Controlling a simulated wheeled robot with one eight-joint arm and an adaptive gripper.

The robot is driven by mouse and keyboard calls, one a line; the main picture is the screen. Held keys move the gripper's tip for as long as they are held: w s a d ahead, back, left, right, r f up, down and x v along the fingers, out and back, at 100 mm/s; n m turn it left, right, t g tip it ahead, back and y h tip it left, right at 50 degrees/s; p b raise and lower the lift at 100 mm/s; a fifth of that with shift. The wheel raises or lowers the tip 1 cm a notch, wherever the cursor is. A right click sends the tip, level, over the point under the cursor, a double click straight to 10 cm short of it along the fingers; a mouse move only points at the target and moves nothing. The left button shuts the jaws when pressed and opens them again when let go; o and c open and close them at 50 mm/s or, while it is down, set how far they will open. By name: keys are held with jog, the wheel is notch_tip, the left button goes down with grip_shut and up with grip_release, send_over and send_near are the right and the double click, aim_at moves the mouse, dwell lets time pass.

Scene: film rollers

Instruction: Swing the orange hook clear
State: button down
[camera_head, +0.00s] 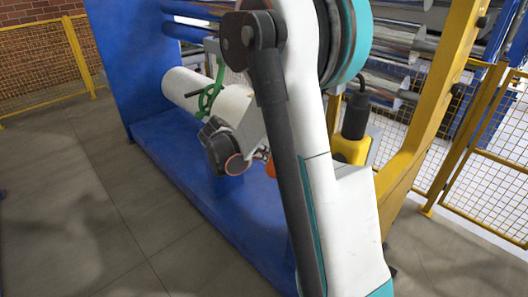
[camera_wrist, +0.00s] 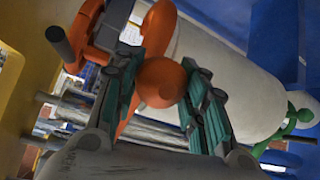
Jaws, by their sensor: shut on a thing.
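The orange hook (camera_wrist: 165,25) shows in the wrist view as a curved orange arm with a round orange ball (camera_wrist: 161,82) at its end. My gripper (camera_wrist: 163,95) has one green-padded finger on each side of the ball and is shut on it. In the head view my gripper is mostly hidden behind my arm. Only a small orange piece of the hook (camera_head: 270,168) shows there, just beside my arm. The rest of the hook is hidden in that view.
A large white roll (camera_head: 183,86) lies close behind my gripper, with a green curved part (camera_head: 210,97) on it. A blue machine frame (camera_head: 135,70) surrounds it. A yellow post (camera_head: 435,100) and mesh fence stand at the right. The floor at left is clear.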

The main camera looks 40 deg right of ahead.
jog(key=shift+w+a+r, duration=0.1)
jog(key=shift+a+r, duration=0.2)
jog(key=shift+r, duration=0.5)
jog(key=c, duration=1)
grip_release()
jog(key=shift+a+r, duration=0.1)
jog(key=v, duration=1.2)
